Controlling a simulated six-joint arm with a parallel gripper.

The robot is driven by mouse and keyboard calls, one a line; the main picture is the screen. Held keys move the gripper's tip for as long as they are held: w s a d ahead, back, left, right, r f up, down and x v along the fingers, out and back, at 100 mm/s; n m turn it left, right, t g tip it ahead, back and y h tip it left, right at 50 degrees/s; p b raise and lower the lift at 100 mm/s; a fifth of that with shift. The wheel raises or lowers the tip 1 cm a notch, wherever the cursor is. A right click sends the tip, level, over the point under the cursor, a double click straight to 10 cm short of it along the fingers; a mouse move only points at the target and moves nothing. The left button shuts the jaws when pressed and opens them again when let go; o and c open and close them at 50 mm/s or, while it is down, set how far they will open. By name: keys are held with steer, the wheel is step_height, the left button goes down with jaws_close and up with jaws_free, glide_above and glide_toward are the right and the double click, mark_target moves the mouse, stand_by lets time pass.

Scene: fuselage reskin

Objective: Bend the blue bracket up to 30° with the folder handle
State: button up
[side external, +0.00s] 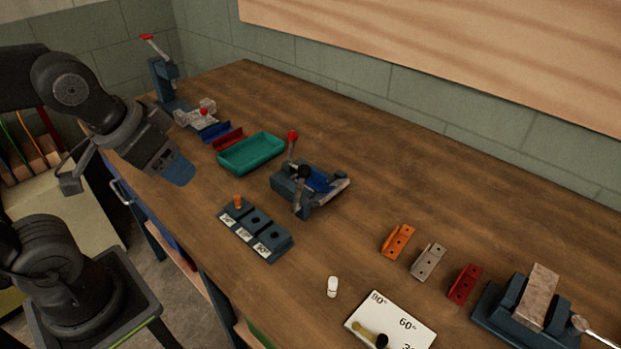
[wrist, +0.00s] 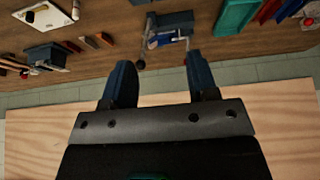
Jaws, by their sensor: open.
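The blue bracket (side external: 319,181) sits in the small bench folder (side external: 296,190) near the middle of the bench. Its exact bend angle is too small to tell. A folder handle with a red knob (side external: 292,136) stands up from the folder, and a black knob (side external: 304,171) shows at its front. My gripper (side external: 181,172) is open and empty, above the bench's left side, well apart from the folder. In the wrist view my open fingers (wrist: 158,60) point toward the folder (wrist: 172,22), where some blue of the bracket (wrist: 163,40) shows.
A dark block (side external: 262,240) with three labelled places holds an orange peg (side external: 239,202) in one. A green tray (side external: 250,153) lies behind. Orange, grey and red brackets (side external: 428,262), a white angle card (side external: 408,315) and a vise-like tool (side external: 515,318) stand right.

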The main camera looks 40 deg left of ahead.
steer(key=w+d+r+m+g, duration=0.35)
steer(key=w+m, duration=0.25)
steer(key=w, duration=0.4)
steer(key=m+g, duration=0.2)
steer(key=m, duration=0.4)
glide_toward(303, 166)
steer(key=shift+t, duration=0.25)
step_height(303, 166, down, 13)
steer(key=shift+w, duration=0.15)
jaws_close()
